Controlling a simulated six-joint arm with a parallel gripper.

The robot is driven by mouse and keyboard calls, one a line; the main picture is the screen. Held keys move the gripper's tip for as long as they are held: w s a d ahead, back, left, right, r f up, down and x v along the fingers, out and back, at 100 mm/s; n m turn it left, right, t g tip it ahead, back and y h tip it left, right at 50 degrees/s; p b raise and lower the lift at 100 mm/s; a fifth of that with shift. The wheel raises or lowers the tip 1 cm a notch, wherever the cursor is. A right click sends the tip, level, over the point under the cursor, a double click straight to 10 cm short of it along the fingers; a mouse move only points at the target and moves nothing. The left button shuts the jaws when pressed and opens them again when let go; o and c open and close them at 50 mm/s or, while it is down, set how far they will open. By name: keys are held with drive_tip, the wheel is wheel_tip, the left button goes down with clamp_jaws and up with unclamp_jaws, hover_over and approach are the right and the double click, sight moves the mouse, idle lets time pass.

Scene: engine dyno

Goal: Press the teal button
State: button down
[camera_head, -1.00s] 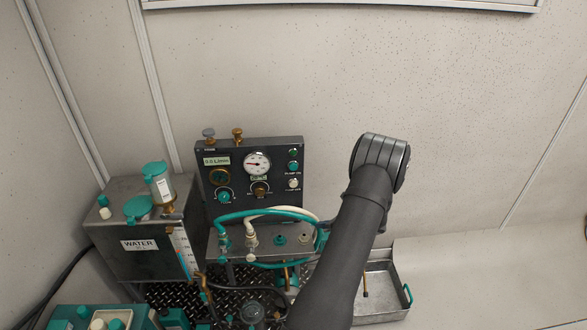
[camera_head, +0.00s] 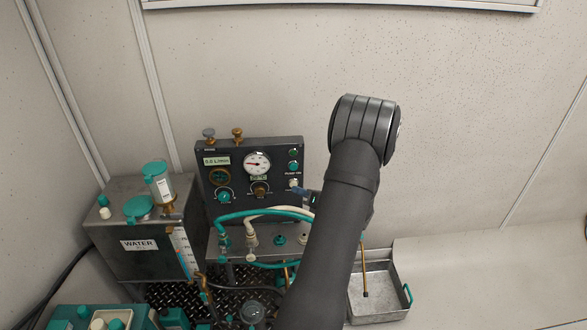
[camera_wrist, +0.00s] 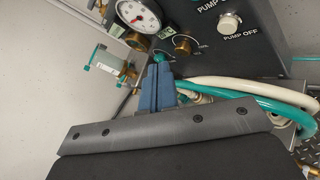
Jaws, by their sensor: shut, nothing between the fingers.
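The teal button (camera_head: 294,166) is on the right side of the dark control panel (camera_head: 240,160), above a white button (camera_head: 294,183). In the wrist view the white button (camera_wrist: 229,22) carries a PUMP OFF label; the teal button is outside that view, with only part of the PUMP ON label at the top edge. My gripper (camera_head: 298,191) is shut and empty, just below the white button as the head view sees it. Its blue fingers (camera_wrist: 158,88) point at the panel's lower part in the wrist view, overlapping a teal knob; their distance from the panel is unclear.
Teal and white hoses (camera_head: 265,213) arch over a metal shelf below the panel. A gauge (camera_head: 257,163) and a brass knob (camera_head: 260,188) sit left of the buttons. A metal water tank (camera_head: 140,255) stands left and a tray (camera_head: 380,290) lies right.

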drive_tip(key=w, duration=0.8)
drive_tip(key=shift+w, duration=0.35)
idle(1.8)
drive_tip(key=shift+w, duration=0.45)
drive_tip(key=shift+w, duration=0.45)
idle(0.5)
idle(0.3)
drive_tip(key=shift+s, duration=0.9)
drive_tip(key=shift+s, duration=2.5)
